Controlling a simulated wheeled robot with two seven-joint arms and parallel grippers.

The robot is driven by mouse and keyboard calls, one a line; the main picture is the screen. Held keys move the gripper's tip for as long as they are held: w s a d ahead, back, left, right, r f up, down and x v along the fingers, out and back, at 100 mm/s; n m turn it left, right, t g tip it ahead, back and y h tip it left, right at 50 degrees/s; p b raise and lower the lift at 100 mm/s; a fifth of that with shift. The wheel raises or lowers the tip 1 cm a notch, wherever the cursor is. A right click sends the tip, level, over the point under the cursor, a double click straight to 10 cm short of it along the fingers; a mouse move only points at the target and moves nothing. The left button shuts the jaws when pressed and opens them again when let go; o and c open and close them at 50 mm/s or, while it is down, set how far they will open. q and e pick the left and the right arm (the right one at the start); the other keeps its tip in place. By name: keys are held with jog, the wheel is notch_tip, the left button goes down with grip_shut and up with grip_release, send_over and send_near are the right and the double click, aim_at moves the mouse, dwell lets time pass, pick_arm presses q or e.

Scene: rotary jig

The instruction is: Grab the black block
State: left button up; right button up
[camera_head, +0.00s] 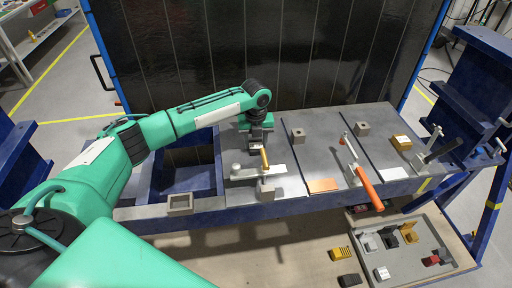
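A small black block (349,280) lies at the bottom of the head view, on the light brown board outside the grey tray. Another dark block (388,238) sits among the parts in the tray. My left gripper (262,143) points down over the left part of the steel-topped table, far from both blocks. It is beside a jig with an orange handle (265,160). Its fingers are small and dark, so I cannot tell whether they are open or touch the jig. My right gripper is not in view.
The grey tray (452,240) at lower right holds several grey, yellow and red-black parts. The blue-framed table (290,198) carries clamps with orange (368,188) and black (441,151) handles. A dark panel stands behind.

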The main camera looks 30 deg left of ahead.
pick_arm(q)
jog(key=c, duration=0.7)
jog(key=shift+w+r, duration=0.1)
jog(key=shift+r, duration=0.1)
